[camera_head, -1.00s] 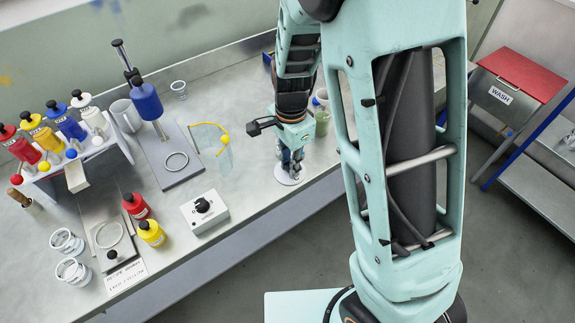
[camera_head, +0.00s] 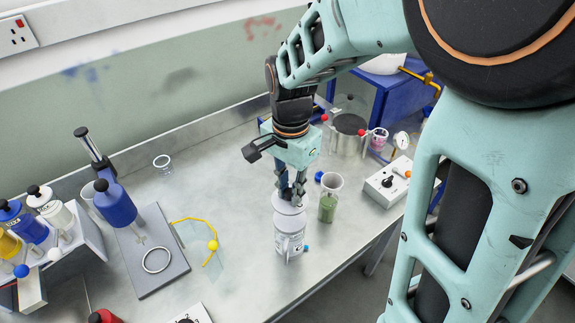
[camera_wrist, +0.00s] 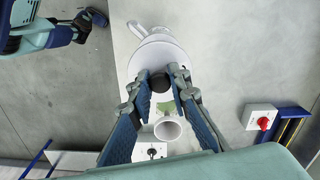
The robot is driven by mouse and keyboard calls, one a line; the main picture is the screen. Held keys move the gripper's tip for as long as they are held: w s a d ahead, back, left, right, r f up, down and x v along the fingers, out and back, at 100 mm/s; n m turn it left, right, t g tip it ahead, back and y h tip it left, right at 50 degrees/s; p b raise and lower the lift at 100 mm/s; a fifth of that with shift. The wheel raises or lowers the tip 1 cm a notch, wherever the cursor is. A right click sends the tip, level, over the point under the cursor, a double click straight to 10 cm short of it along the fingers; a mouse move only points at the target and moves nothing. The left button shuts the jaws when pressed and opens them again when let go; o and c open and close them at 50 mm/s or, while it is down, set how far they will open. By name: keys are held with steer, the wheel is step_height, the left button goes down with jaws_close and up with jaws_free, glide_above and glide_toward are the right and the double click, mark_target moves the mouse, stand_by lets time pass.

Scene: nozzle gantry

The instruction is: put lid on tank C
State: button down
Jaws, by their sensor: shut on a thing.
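My gripper (camera_head: 291,197) points down and is shut on the dark knob (camera_wrist: 159,82) of a white round lid. The lid (camera_head: 290,205) is at the top of a white tank (camera_head: 290,238) with a printed label. I cannot read the letter on the label. In the wrist view the lid (camera_wrist: 158,52) shows as a pale disc between and beyond my fingers and hides most of the tank. I cannot tell whether the lid touches the rim or sits just above it.
A beaker of green stuff (camera_head: 328,207) stands close right of the tank. A switch box (camera_head: 384,186) and a metal pot (camera_head: 348,138) are farther right. A ring stand base (camera_head: 150,262) and thin yellow-edged guard (camera_head: 203,240) are left. The table's front edge is near the tank.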

steer(key=shift+f+b, duration=2.5)
steer(key=shift+f, duration=0.6)
steer(key=shift+f, duration=0.15)
steer(key=c, duration=1.2)
jaws_free()
steer(key=shift+c, duration=0.2)
steer(key=shift+r+p, duration=2.9)
steer(key=shift+r, duration=0.65)
